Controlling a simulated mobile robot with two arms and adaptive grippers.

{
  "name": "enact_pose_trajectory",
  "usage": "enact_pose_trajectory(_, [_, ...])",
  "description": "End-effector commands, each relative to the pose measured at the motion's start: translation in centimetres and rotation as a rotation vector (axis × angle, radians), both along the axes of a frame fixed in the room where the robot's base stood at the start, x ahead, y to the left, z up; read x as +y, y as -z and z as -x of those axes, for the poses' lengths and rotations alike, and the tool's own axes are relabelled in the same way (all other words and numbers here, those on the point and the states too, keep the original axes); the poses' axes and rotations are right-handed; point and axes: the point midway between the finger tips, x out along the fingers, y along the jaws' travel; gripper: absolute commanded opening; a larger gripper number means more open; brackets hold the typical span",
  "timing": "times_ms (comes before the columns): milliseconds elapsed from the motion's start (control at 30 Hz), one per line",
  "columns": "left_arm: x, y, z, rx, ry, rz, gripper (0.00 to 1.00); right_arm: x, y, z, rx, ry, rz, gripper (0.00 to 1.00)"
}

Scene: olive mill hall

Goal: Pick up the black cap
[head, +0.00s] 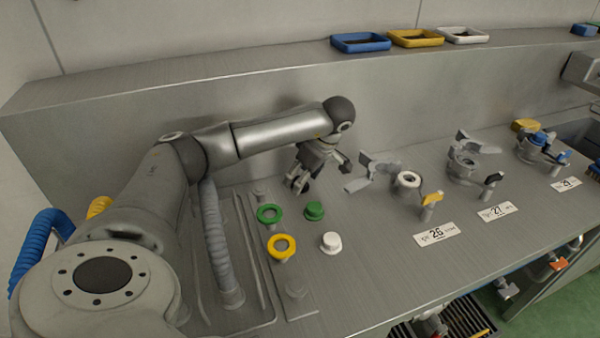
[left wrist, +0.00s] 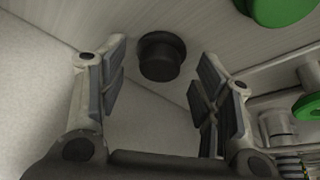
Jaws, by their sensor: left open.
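The black cap (left wrist: 161,57) sits on the steel surface in the left wrist view, a short round knob with a wider rim. It appears between the two fingers of my left gripper (left wrist: 162,88), toward their tips, with a clear gap on both sides. My left gripper is open and empty. In the head view my left gripper (head: 302,184) hangs low over the counter, behind the green cap. I cannot make out the black cap in the head view; the gripper probably hides it. My right gripper is in neither view.
On the counter near the gripper are a green cap (head: 314,211), a white cap (head: 331,242), a green ring (head: 269,213) and a yellow ring (head: 282,246). A metal fitting (head: 407,182) stands to the right. Blue, yellow and white trays (head: 361,42) line the upper ledge.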

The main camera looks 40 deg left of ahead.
Motion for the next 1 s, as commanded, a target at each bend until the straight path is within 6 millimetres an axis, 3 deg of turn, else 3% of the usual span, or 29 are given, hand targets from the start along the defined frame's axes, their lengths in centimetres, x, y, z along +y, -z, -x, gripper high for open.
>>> enact_pose_trajectory(267, [0.21,0.54,0.03,0.0,0.001,-0.001,0.59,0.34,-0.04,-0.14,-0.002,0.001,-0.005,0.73])
enact_pose_trajectory(667, [0.18,0.51,0.02,-0.001,0.001,0.0,0.12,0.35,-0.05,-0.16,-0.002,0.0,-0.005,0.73])
enact_pose_trajectory(1000, [0.17,0.12,-0.04,-0.003,0.001,0.0,0.11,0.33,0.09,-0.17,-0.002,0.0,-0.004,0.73])
